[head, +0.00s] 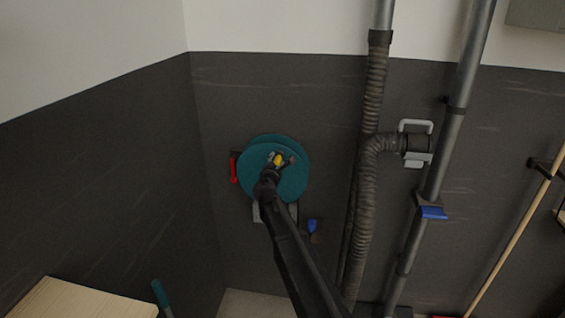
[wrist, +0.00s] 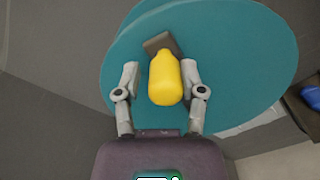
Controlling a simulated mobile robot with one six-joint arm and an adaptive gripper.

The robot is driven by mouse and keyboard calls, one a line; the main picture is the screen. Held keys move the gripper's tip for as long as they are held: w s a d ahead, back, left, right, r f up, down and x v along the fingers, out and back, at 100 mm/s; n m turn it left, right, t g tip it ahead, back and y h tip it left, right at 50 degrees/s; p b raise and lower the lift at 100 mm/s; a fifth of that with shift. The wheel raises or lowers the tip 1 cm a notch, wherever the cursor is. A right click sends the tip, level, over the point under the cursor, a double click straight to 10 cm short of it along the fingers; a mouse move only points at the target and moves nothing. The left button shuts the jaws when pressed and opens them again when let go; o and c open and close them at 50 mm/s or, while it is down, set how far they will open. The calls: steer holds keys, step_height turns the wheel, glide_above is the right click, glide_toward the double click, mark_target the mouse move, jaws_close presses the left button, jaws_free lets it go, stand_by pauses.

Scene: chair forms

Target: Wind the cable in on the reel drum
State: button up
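The reel drum (head: 290,185) is a teal double disc mounted on the dark wall; it also fills the upper part of the wrist view (wrist: 240,70). A yellow crank knob (head: 278,160) stands out from its face on a dark grey arm. In the wrist view the knob (wrist: 165,80) lies between the two fingers of my gripper (wrist: 160,82). The fingers are apart, with a small gap visible on the left of the knob; on the right the finger is very close, and contact is unclear. No cable can be made out.
A red part (head: 234,168) sits at the drum's left edge. A blue-handled item (head: 312,226) is below right. A ribbed hose (head: 367,175) and a grey pipe (head: 450,130) run down the wall to the right. A pale wooden top (head: 80,300) is at lower left.

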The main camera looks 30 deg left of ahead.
steer(key=shift+s+a+r, duration=0.15)
steer(key=shift+a, duration=0.3)
steer(key=shift+s+a+r, duration=0.1)
steer(key=shift+a+r, duration=0.05)
steer(key=shift+a, duration=0.25)
steer(key=shift+s+a, duration=0.15)
steer(key=shift+a, duration=0.3)
steer(key=o, duration=0.7)
steer(key=shift+s+d, duration=0.1)
steer(key=v, duration=0.9)
steer(key=shift+s+r, duration=0.1)
steer(key=shift+s, duration=0.3)
steer(key=shift+d, duration=0.1)
